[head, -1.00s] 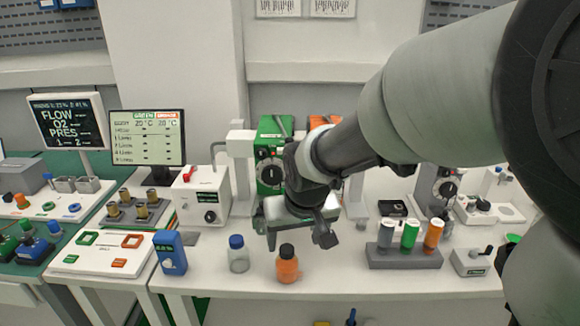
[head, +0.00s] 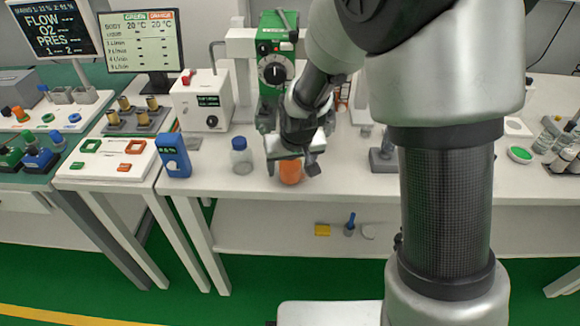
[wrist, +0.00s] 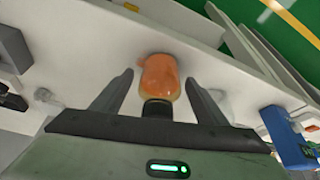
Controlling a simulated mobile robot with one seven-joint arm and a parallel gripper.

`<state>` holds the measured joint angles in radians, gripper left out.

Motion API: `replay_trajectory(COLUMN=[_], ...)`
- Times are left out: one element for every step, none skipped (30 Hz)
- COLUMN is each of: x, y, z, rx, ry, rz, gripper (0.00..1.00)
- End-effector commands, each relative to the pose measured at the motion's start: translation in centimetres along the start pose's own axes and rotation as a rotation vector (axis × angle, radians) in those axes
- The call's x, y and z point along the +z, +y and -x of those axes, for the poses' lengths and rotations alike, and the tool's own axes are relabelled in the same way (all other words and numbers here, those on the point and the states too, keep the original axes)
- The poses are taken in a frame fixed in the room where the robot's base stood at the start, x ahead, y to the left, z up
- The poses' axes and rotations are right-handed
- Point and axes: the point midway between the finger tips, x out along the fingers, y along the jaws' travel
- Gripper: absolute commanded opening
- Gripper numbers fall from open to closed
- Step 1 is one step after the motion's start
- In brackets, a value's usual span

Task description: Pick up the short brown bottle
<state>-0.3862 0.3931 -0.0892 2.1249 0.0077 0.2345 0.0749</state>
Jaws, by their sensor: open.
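The short brown bottle, with an orange-brown body and black cap, stands on the white bench. In the head view its lower body (head: 290,174) shows beneath my gripper (head: 294,160), which hides its cap. In the wrist view the bottle (wrist: 160,76) appears between the two fingers of my gripper (wrist: 159,79), its black cap towards the palm. The fingers are apart, with a gap on each side of the bottle. I cannot tell exactly how far down they reach beside it.
A clear bottle with a blue cap (head: 241,158) stands just left of the brown one. A blue device (head: 173,155) stands farther left. A green-fronted machine (head: 275,68) is behind my gripper. The bench front edge is close. A yellow block (head: 322,230) lies on the lower shelf.

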Motion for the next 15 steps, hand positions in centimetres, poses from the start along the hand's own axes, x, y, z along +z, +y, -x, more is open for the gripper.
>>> replay_trajectory(x=[0.05,0.03,-0.02,-0.05,-0.08,-0.09,-0.09,-0.09,-0.08,-0.08,-0.07,-0.07,-0.06,-0.06,-0.05], y=[0.04,0.04,0.04,0.04,0.03,0.03,0.02,0.02,0.02,0.02,0.02,0.02,0.02,0.02,0.02], z=[-0.62,-0.82,-0.97,-1.03,-1.05,-1.04,-1.03,-1.01,-1.01,-1.01,-1.01,-1.01,-1.00,-1.00,-1.00], rx=[0.000,0.000,0.000,0.000,0.000,0.000,0.000,0.000,0.000,0.000,0.000,0.000,0.000,0.000,0.000], ry=[-0.001,-0.001,0.000,0.001,0.002,0.002,0.002,0.002,0.002,0.002,0.002,0.002,0.002,0.001,0.001], rz=[-0.001,-0.001,-0.001,-0.001,-0.001,-0.001,-0.001,-0.001,-0.001,-0.001,-0.001,-0.001,0.000,0.000,0.000], gripper=[0.67,0.67,0.67,0.67,0.67,0.67,0.67,0.67,0.67,0.67,0.64,0.57,0.52,0.47,0.40])
